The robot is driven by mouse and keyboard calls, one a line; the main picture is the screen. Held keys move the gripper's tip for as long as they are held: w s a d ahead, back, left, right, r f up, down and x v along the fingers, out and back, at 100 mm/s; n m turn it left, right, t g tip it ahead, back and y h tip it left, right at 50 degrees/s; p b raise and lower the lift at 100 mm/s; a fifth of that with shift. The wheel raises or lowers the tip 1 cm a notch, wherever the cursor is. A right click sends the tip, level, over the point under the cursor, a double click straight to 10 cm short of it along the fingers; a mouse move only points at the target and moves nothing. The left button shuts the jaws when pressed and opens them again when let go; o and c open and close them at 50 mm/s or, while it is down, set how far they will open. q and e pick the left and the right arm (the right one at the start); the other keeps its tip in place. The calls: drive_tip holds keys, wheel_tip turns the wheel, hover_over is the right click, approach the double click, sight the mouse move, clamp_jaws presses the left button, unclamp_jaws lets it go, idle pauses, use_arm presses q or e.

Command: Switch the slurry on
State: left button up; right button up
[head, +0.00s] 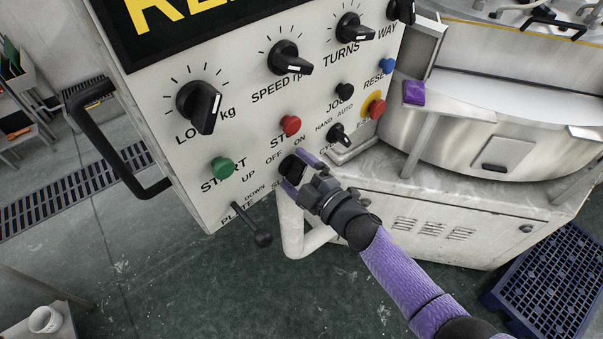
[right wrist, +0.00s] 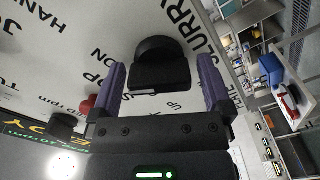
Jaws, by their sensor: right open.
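The slurry switch (head: 290,165) is a black rotary knob low on the white control panel, below the OFF and ON lettering. My right gripper (head: 299,173) is open at the knob, one purple finger on each side; it partly hides the knob and its label. In the right wrist view the knob (right wrist: 160,62) sits between the two spread fingers (right wrist: 162,88), with a visible gap on each side. A short white mark shows on the knob's edge nearest the gripper. I cannot tell which setting it points to. My left gripper is not in view.
Close by on the panel (head: 215,185) are a red stop button (head: 290,125), a green start button (head: 222,167), the hand/auto knob (head: 339,135), a red emergency button (head: 374,107) and the plate lever (head: 252,225). A black handle (head: 90,120) sticks out left. The lapping machine stands right.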

drive_tip(key=v, duration=0.9)
drive_tip(key=shift+s+d, duration=0.25)
drive_tip(key=shift+s, duration=0.1)
drive_tip(key=shift+f, duration=0.1)
drive_tip(key=s+d+f+m+g+h+b, duration=0.1)
drive_tip(key=s+d+f+m+h+b, duration=0.25)
drive_tip(key=f, duration=0.75)
drive_tip(key=s+d+f+m+g+h+b, duration=0.25)
drive_tip(key=f+m+b, duration=0.2)
drive_tip(key=f, duration=0.75)
drive_tip(key=s+d+f+m+g+h+b, duration=0.1)
drive_tip(key=s+d+f+m+h+b, duration=0.3)
drive_tip(key=f, duration=0.7)
drive_tip(key=s+f+m+g+h+b, duration=0.1)
drive_tip(key=s+f+g+b, duration=0.3)
drive_tip(key=s+f, duration=0.5)
drive_tip(key=s+d+f+m+g+h+b, duration=0.1)
drive_tip(key=s+f+m+g+b, duration=0.3)
drive_tip(key=s+f, duration=0.5)
drive_tip(key=s+b, duration=0.1)
drive_tip(key=s, duration=0.3)
drive_tip(key=shift+s+d+f+m, duration=0.2)
drive_tip(key=shift+s+d+m, duration=0.1)
drive_tip(key=shift+w, duration=0.1)
